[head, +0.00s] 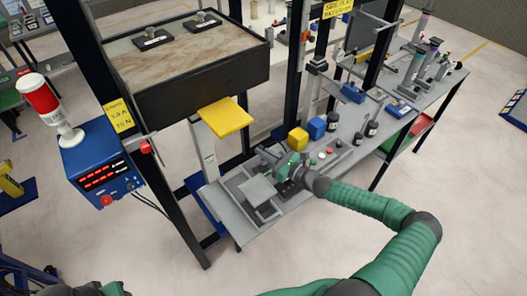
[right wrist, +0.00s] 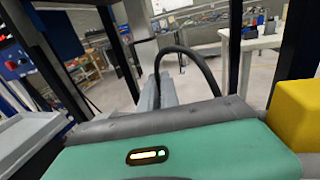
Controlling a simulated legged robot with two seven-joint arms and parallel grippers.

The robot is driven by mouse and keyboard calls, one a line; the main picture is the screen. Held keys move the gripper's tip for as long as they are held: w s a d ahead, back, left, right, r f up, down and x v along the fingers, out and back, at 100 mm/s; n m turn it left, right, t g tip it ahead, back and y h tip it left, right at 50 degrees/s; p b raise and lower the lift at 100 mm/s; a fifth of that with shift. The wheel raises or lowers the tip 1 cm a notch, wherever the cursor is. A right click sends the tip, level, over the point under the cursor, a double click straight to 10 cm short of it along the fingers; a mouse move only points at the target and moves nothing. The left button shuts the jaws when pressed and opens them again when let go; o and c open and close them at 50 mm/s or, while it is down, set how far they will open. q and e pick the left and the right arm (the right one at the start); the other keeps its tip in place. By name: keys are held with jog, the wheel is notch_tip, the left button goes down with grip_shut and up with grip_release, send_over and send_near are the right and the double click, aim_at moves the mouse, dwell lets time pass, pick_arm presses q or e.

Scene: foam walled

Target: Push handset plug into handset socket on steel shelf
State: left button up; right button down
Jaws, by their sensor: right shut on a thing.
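My right gripper (head: 281,172) is low over the near end of the steel shelf (head: 240,226), beside a grey tilted plate and frame (head: 258,191). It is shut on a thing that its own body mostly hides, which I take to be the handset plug. In the right wrist view a black cable (right wrist: 208,72) arches up behind my green gripper body. The fingertips, the plug itself and the handset socket cannot be made out. My left gripper is not in view; only a dark and green piece shows at the lower left edge of the head view.
A yellow cube (head: 297,139) stands close behind my right gripper and shows at the right wrist view's edge (right wrist: 298,112). A blue cube (head: 316,128), buttons and dark bottles (head: 371,128) stand farther along. A blue box with a red lamp (head: 98,160) is at left.

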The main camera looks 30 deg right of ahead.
jog(key=shift+f+b, duration=0.3)
jog(key=shift+f, duration=0.25)
jog(key=c, duration=1.5)
grip_release()
jog(key=shift+s, duration=0.1)
jog(key=b+v, duration=0.1)
jog(key=v, duration=1.5)
jog(key=shift+s+d+f, duration=0.15)
jog(key=shift+s+d, duration=0.05)
jog(key=shift+s, duration=0.15)
